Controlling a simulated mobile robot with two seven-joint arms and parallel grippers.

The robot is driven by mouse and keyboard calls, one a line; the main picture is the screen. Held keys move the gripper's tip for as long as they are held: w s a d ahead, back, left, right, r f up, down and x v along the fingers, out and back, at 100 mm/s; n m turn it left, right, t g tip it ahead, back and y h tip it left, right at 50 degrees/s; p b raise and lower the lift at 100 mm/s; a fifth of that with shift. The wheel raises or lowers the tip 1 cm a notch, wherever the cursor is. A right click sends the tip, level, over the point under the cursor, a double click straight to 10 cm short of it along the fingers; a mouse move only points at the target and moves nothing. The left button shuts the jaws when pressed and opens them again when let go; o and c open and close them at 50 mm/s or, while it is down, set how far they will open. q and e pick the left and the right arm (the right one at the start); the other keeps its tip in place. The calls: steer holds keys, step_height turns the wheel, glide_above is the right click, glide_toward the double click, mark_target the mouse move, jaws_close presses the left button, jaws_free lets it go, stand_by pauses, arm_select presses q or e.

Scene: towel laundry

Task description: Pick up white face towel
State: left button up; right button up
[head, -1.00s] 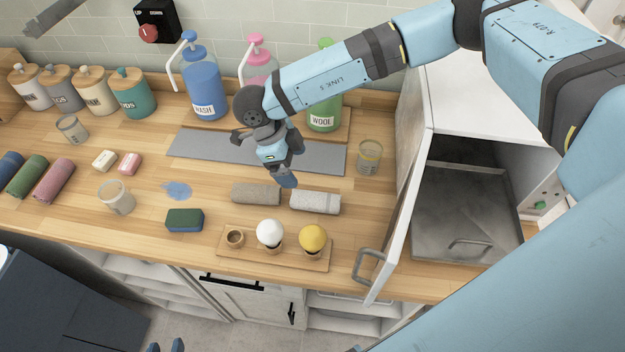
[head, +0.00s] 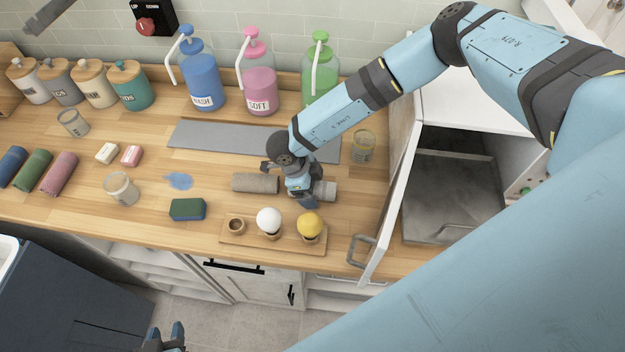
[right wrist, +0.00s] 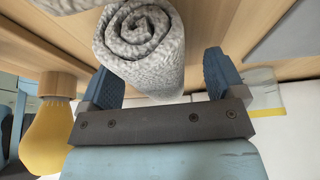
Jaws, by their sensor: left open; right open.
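The white face towel (head: 328,190) is a rolled, pale grey-white towel on the wooden counter, partly hidden by my right gripper in the head view. My right gripper (head: 308,197) is over its left part, pointing down. In the right wrist view the spiral end of the rolled towel (right wrist: 145,45) lies between the two open blue fingers (right wrist: 163,78). I cannot tell whether either finger touches it. My left gripper (head: 165,338) is open and empty at the bottom edge of the head view, away from the counter.
A grey-brown rolled towel (head: 256,183) lies just left. A wooden tray (head: 228,246) with a white and a yellow ball-shaped item stands in front. A glass jar (head: 363,147) and an open-doored cabinet (head: 392,200) are to the right. A grey mat (head: 220,140) lies behind.

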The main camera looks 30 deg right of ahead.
steer(key=shift+d+f, duration=0.1)
steer(key=shift+f, duration=0.2)
steer(key=c, duration=1)
steer(key=shift+r, duration=0.1)
